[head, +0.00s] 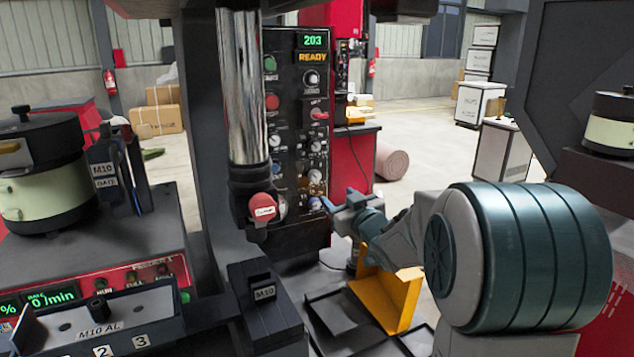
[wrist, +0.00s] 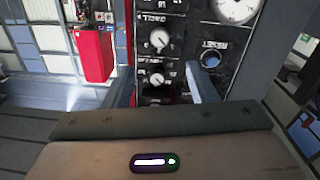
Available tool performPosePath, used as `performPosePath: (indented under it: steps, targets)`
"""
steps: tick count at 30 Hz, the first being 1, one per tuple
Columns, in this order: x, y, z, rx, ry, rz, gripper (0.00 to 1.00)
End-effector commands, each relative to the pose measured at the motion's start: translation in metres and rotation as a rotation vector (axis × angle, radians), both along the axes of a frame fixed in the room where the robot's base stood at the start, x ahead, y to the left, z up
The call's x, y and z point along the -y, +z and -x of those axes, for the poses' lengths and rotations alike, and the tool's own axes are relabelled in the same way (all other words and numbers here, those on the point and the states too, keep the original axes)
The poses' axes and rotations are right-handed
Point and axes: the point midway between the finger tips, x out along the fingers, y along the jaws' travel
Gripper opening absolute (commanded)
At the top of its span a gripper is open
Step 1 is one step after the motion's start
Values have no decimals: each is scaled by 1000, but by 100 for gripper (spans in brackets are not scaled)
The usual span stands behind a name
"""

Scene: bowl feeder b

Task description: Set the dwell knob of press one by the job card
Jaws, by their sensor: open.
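The press control panel (head: 298,232) stands upright beside a chrome column in the head view, with a display reading 203 and READY. Small knobs, gauges and buttons run down it. My gripper (head: 338,200) is open beside the panel's lower part. In the wrist view my fingers (wrist: 162,88) are apart, with a small knob (wrist: 157,80) showing between them, white pointer visible. Another knob (wrist: 160,40) is above it. I cannot tell whether the fingers touch the knob, nor surely which knob is dwell. I cannot make out a job card.
A red mushroom button (head: 262,207) sits left of my gripper. A yellow bracket (head: 395,297) and black trays (head: 335,318) lie below my arm. A bowl feeder (head: 45,190) is at left.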

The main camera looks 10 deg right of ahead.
Motion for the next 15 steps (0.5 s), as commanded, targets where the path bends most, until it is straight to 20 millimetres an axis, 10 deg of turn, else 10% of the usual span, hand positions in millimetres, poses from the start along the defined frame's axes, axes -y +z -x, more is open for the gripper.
performPosePath:
  steps: [15]
  targets:
    - [-21, 1, -87, -3, -1, 0, 52]
